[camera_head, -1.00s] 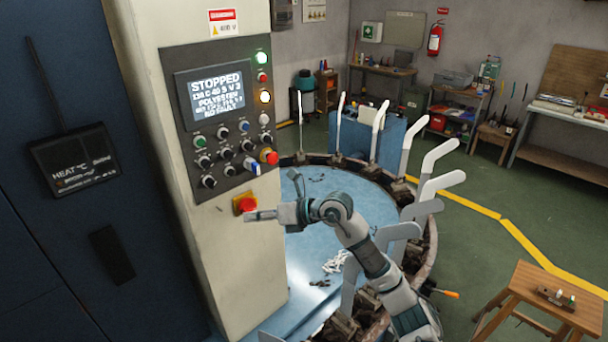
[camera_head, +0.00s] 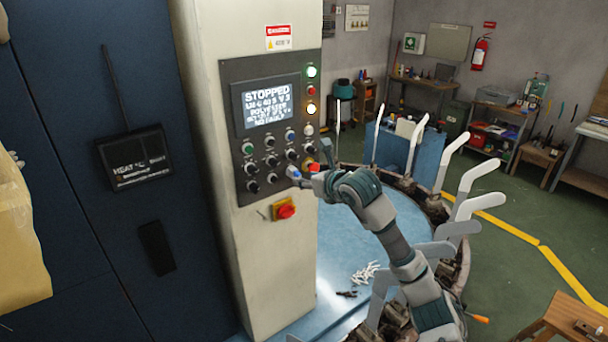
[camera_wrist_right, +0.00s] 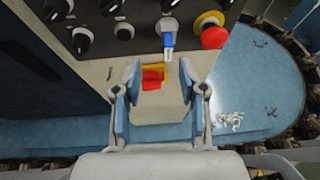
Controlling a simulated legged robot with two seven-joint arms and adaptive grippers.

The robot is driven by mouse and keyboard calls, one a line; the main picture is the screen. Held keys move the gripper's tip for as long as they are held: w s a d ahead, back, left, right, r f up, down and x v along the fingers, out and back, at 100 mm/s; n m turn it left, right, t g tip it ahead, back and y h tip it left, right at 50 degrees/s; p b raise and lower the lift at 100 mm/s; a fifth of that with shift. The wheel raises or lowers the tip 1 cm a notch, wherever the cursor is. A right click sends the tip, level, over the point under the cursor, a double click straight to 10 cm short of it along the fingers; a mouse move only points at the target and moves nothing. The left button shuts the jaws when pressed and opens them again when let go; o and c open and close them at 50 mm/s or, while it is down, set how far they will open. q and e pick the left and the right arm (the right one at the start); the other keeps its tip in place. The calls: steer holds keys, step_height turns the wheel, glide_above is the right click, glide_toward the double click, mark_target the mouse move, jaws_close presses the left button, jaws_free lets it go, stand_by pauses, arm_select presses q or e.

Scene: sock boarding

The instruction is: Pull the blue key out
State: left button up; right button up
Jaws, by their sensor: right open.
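The blue key (camera_head: 293,172) sits in the lower right of the control panel (camera_head: 237,123), partly beside my gripper's fingers. In the right wrist view the blue key (camera_wrist_right: 169,40) hangs upright from a silver lock. My right gripper (camera_head: 304,177) is at the panel's lower right corner, close to the key. In the wrist view its two blue-padded fingers (camera_wrist_right: 159,68) are apart with nothing between them. The key lies just beyond the fingertips, slightly right of centre. I cannot tell whether any finger touches it. My left gripper is not in view.
A red mushroom button (camera_wrist_right: 213,35) is right of the key. A red and yellow switch (camera_head: 285,210) is below the panel. Black knobs (camera_wrist_right: 124,31) are left of the key. A round blue table (camera_head: 350,250) with upright white sock forms (camera_head: 461,205) is at the right.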

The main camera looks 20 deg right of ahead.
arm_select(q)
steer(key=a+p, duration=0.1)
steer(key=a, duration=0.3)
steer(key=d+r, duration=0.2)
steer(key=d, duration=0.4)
arm_select(e)
steer(key=w+d+f, duration=0.1)
steer(key=w+f, duration=0.2)
steer(key=w, duration=0.2)
steer(key=shift+w+d, duration=0.25)
steer(key=shift+w, duration=0.05)
steer(key=shift+s+a+r, duration=0.1)
steer(key=shift+a+r, duration=0.1)
steer(key=shift+a, duration=1)
steer(key=c, duration=0.8)
steer(key=shift+a, duration=0.35)
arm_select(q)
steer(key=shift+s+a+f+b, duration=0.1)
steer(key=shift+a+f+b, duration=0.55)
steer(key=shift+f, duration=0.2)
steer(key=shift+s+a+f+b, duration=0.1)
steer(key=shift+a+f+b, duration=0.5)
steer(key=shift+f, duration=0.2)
arm_select(e)
steer(key=shift+s+d, duration=0.75)
steer(key=shift+s, duration=0.3)
steer(key=shift+s+d, duration=0.7)
steer(key=shift+s, duration=0.35)
